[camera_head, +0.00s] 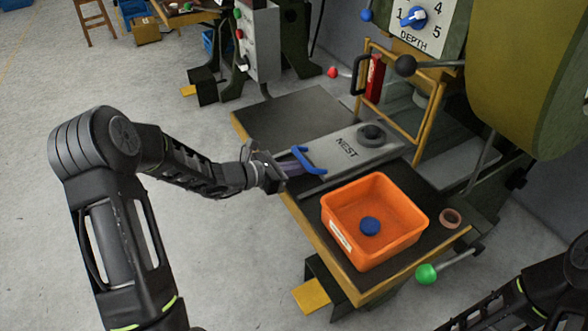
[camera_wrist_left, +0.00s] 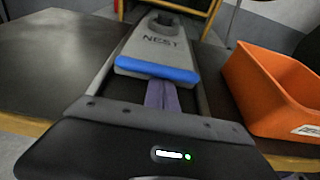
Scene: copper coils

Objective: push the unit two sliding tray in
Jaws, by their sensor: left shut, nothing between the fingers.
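The grey sliding tray (camera_head: 335,153) marked NEST lies in its guide on the dark press table, with a dark round nest (camera_head: 371,134) at its far end. Its blue handle (camera_head: 307,160) is at the near left end. The tray (camera_wrist_left: 150,45) and blue handle (camera_wrist_left: 157,69) also show in the left wrist view. My left gripper (camera_head: 297,162) is shut and empty, its fingers pointing at the handle's middle. The fingertips (camera_wrist_left: 160,88) are at the handle; I cannot tell whether they touch. My right arm shows at the lower right, but its gripper is out of view.
An orange bin (camera_head: 340,215) with a blue disc (camera_head: 370,226) stands right of the tray. A copper ring (camera_head: 451,217) lies beside the bin. A yellow guard frame (camera_head: 437,108) stands open behind the nest. The table's left part (camera_head: 290,113) is clear.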

